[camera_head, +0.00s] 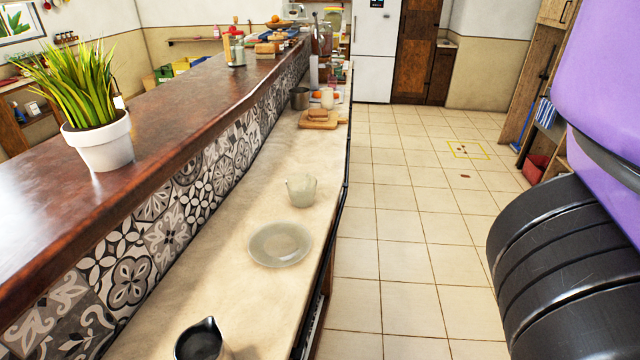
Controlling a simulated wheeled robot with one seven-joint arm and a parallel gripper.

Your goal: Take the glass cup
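A pale, translucent glass cup (301,191) stands upright on the beige lower counter (225,275), near its right edge. It stands just beyond a round glass plate (280,244) and apart from it. My gripper is not in view. Only purple and black parts of my own body show at the right side, well apart from the cup.
A dark pitcher (200,341) stands at the near end of the lower counter. A cutting board with bread (319,119) and a metal pot (299,98) are farther back. A potted plant (100,145) stands on the raised wooden bar top.

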